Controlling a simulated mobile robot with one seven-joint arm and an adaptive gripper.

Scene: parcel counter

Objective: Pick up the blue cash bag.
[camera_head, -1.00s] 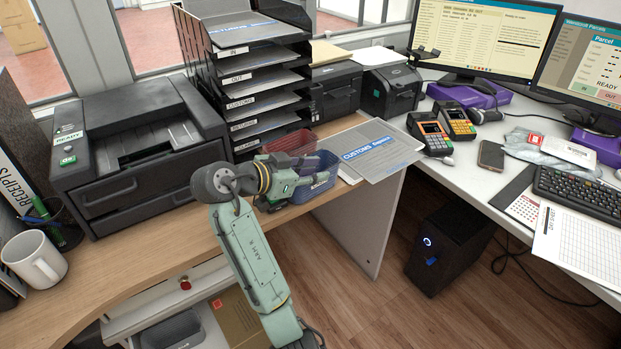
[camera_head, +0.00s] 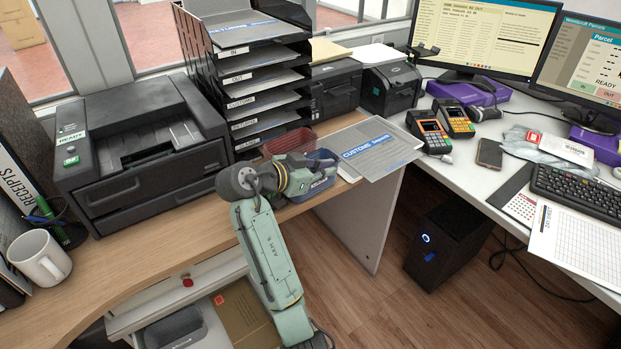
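I cannot make out a blue cash bag for certain. A small blue open bin (camera_head: 328,187) with a label on its front stands on the wooden counter, beside a red bin (camera_head: 288,143). My gripper (camera_head: 322,172) is at the blue bin, reaching in from the left and covering much of its front and opening. The bin's contents are mostly hidden. The fingertips are too small and overlapped to tell open from shut, or whether they touch anything.
A black tray rack (camera_head: 244,78) rises behind the bins, and a printer (camera_head: 140,150) stands to the left. A customs sheet (camera_head: 385,150) lies right of the bins, overhanging the counter edge. An open drawer below holds a brown envelope (camera_head: 240,318).

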